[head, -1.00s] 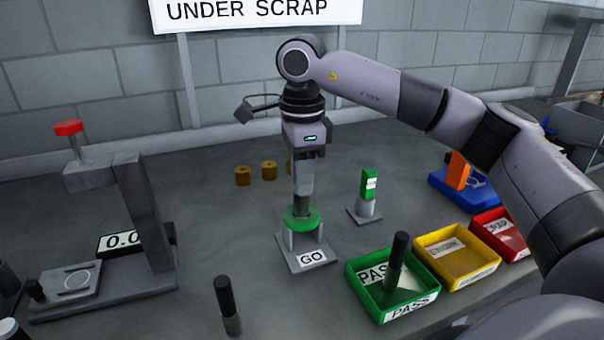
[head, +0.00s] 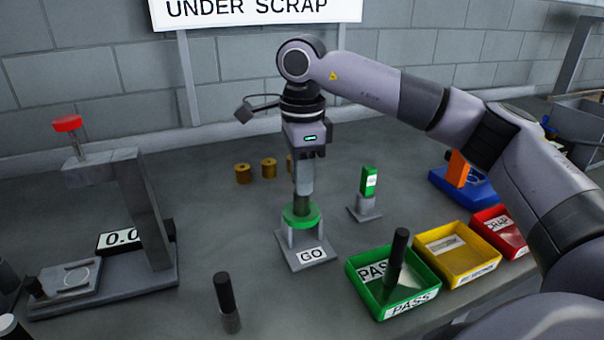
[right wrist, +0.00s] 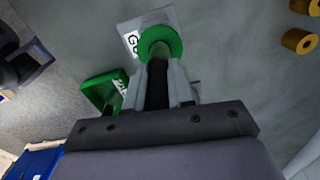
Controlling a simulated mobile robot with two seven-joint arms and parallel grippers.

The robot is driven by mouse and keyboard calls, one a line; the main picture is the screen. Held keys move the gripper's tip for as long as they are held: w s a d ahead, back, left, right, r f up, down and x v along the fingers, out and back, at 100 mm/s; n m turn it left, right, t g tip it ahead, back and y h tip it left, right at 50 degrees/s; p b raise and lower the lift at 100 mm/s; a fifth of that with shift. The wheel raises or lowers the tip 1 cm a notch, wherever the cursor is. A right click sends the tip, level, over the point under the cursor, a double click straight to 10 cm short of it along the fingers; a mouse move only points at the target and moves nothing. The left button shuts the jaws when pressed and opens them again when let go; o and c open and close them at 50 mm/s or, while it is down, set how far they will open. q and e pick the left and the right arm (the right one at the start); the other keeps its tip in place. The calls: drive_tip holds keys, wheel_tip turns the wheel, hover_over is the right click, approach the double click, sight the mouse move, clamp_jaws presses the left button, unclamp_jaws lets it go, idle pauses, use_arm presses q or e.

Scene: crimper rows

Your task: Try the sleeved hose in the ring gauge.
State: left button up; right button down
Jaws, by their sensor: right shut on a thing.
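The ring gauge is a green ring (head: 301,217) on a grey stand marked GO (head: 311,256), in the middle of the bench in the head view. My right gripper (head: 302,194) points straight down over it, shut on the sleeved hose (head: 302,205). In the right wrist view the dark hose (right wrist: 157,85) stands between the two fingers and its far end meets the green ring (right wrist: 160,43). The hose's lower end is hidden by the ring, so I cannot tell how deep it sits. My left gripper is not in view.
A green PASS tray (head: 365,296) with a dark hose (head: 397,258) stands front right, beside a yellow tray (head: 458,270) and a red tray (head: 513,247). Another hose (head: 226,300) stands at the front. A grey press (head: 150,215) is left. A green-topped gauge (head: 369,184) stands right of the ring.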

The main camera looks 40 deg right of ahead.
idle(0.3)
drive_tip(key=shift+r+p, duration=2.25)
drive_tip(key=shift+r, duration=0.45)
